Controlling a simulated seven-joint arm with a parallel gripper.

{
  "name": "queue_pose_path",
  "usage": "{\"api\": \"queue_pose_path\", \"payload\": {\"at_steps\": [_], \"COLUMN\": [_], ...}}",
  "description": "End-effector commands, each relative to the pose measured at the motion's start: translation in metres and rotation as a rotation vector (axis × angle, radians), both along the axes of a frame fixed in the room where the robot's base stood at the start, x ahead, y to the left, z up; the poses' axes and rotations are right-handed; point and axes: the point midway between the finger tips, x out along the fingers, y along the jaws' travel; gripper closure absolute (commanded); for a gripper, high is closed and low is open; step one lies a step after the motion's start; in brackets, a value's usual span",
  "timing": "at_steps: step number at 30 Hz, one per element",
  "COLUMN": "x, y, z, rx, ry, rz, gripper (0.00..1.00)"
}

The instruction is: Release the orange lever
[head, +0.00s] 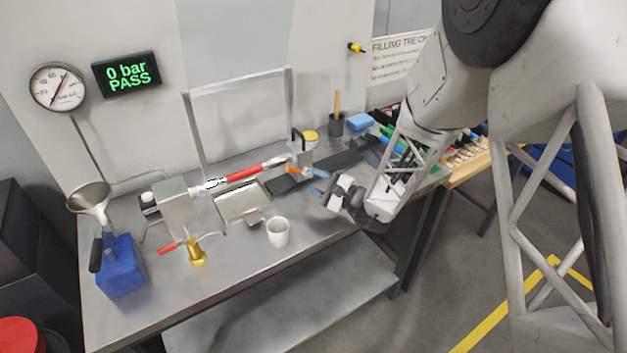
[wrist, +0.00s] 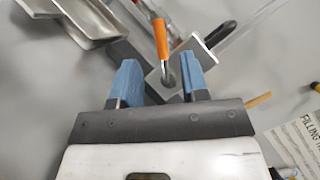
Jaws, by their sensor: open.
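The orange lever (wrist: 160,38) shows in the wrist view as a short orange handle on a grey metal clamp block (wrist: 182,72). In the head view the lever (head: 294,170) is small, near the right end of the red cylinder on the bench. My gripper (wrist: 164,78) is open, with its two blue fingertips on either side of the lever's base. The handle extends beyond the fingertips in that view. I cannot tell whether a finger touches it. In the head view my gripper (head: 316,182) is just right of the lever, and its fingers are partly hidden.
The metal bench (head: 150,310) holds a white cup (head: 278,232), a metal tray (head: 240,203), a brass fitting (head: 195,252) and a blue container (head: 122,268) under a funnel. A clear upright shield (head: 240,105) stands behind the red cylinder (head: 245,172).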

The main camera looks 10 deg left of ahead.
Motion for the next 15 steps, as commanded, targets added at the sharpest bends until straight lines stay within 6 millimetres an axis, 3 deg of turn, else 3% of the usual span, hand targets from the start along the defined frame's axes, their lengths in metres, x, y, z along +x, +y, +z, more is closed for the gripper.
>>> {"api": "queue_pose_path", "payload": {"at_steps": [3, 6, 15], "x": [0.0, 0.0, -0.011], "y": [0.0, 0.001, 0.019], "z": [0.0, 0.0, 0.004], "rx": [0.0, -0.002, -0.097], "ry": [0.0, 0.002, 0.099], "rz": [0.0, 0.002, 0.107], "gripper": [0.59, 0.74, 0.75]}}
